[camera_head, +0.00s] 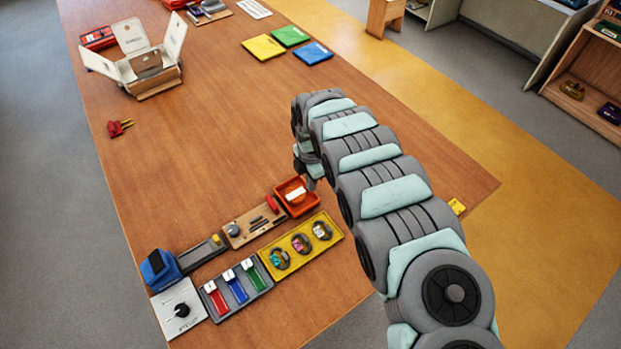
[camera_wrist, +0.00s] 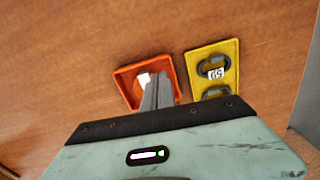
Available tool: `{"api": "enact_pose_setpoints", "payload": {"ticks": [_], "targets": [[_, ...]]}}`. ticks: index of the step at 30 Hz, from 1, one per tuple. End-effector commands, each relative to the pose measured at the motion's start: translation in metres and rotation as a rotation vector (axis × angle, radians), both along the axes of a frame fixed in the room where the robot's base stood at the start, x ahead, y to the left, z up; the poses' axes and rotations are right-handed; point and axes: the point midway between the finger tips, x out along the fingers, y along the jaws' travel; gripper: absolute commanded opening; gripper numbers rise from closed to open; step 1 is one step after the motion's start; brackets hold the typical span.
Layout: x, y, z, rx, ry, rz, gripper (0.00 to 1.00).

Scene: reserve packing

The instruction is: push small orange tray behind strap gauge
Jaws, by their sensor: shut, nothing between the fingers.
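The small orange tray (camera_head: 283,188) stands at the far end of the row of trays, with a white piece inside. It also shows in the wrist view (camera_wrist: 127,84), partly covered by my fingers. My gripper (camera_head: 311,182) is shut and empty at the tray's right side in the head view. In the wrist view my fingertips (camera_wrist: 162,76) overlap the tray's right part; I cannot tell whether they touch it. A wooden board (camera_head: 236,238) with dark bars and a grey knob lies just left of the tray; it may be the strap gauge, but I cannot tell for sure.
A yellow tray (camera_head: 287,274) with several ring-shaped items lies in front of the orange tray. A grey tray (camera_head: 225,315) with coloured pieces and a blue block (camera_head: 158,268) are further left. The wooden table (camera_head: 235,130) is clear behind the orange tray.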

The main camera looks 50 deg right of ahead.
Motion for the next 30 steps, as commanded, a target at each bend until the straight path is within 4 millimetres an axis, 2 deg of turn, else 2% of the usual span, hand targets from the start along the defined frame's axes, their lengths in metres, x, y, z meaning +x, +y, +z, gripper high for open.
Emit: {"api": "enact_pose_setpoints", "payload": {"ticks": [3, 12, 19, 30], "targets": [[-0.001, 0.001, -0.019, 0.003, 0.0, -0.002, 0.0], [0.001, 0.0, -0.053, 0.001, -0.003, -0.002, 0.0], [0.0, 0.001, -0.065, 0.001, 0.0, -0.002, 0.0], [0.0, 0.0, -0.066, -0.001, -0.001, -0.002, 0.0]]}}
